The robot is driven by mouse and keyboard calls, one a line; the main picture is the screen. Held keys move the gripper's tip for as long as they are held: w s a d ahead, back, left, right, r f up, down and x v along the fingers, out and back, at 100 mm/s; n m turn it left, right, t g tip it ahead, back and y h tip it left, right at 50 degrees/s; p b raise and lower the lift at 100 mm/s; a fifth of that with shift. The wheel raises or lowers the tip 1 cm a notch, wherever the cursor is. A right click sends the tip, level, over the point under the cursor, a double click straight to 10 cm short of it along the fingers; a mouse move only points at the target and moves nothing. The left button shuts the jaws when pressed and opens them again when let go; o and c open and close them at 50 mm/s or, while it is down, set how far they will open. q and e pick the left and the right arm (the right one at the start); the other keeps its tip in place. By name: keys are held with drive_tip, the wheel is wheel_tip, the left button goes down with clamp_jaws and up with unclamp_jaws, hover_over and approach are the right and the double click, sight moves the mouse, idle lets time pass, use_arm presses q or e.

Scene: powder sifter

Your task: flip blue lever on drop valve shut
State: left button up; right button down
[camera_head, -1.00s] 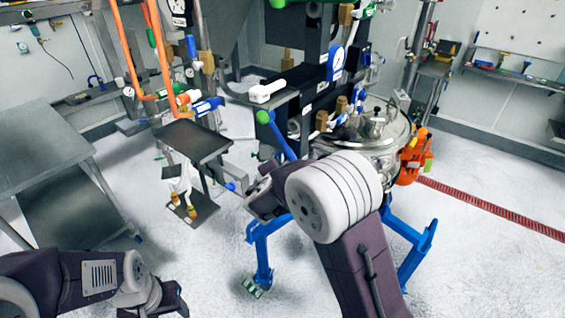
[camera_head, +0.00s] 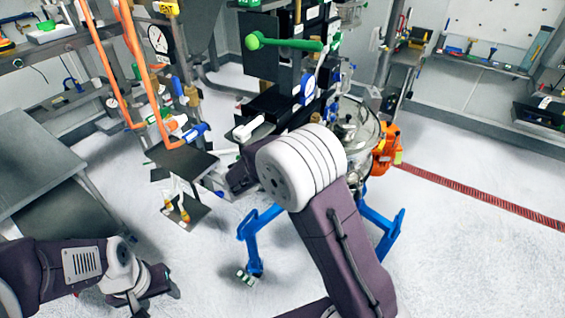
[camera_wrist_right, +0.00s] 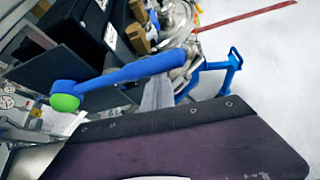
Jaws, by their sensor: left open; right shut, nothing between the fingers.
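The blue lever (camera_wrist_right: 140,72) shows in the right wrist view as a blue bar with a green ball at its left end. It slants slightly up to the right. My right gripper (camera_wrist_right: 157,95) appears as a grey tapered tip above its dark body, shut and empty, right at the lever's underside; I cannot tell whether they touch. In the head view my right arm hides the blue lever and the gripper's tips. My left gripper (camera_head: 160,284) is open and empty at the lower left, above the floor and away from the valve.
A lever with a green handle (camera_head: 285,43) and a white-handled lever (camera_head: 247,129) stick out of the machine above my right arm. The machine's blue legs (camera_head: 254,242) stand below. A grey table (camera_head: 35,160) is at the left. The floor at the right is clear.

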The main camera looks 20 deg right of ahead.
wheel_tip(320, 180, up, 2)
drive_tip(key=shift+w+r+p, duration=0.1)
drive_tip(key=shift+w+p, duration=0.05)
drive_tip(key=shift+p, duration=0.2)
drive_tip(key=shift+w+r, duration=0.1)
drive_tip(key=shift+r, duration=0.1)
wheel_tip(320, 180, down, 5)
drive_tip(key=b, duration=0.4)
drive_tip(key=b+v, duration=0.1)
drive_tip(key=v, duration=1)
drive_tip(key=shift+f+b, duration=0.2)
drive_tip(key=shift+b, duration=0.1)
drive_tip(key=shift+w+a, duration=0.1)
drive_tip(key=shift+a, duration=0.1)
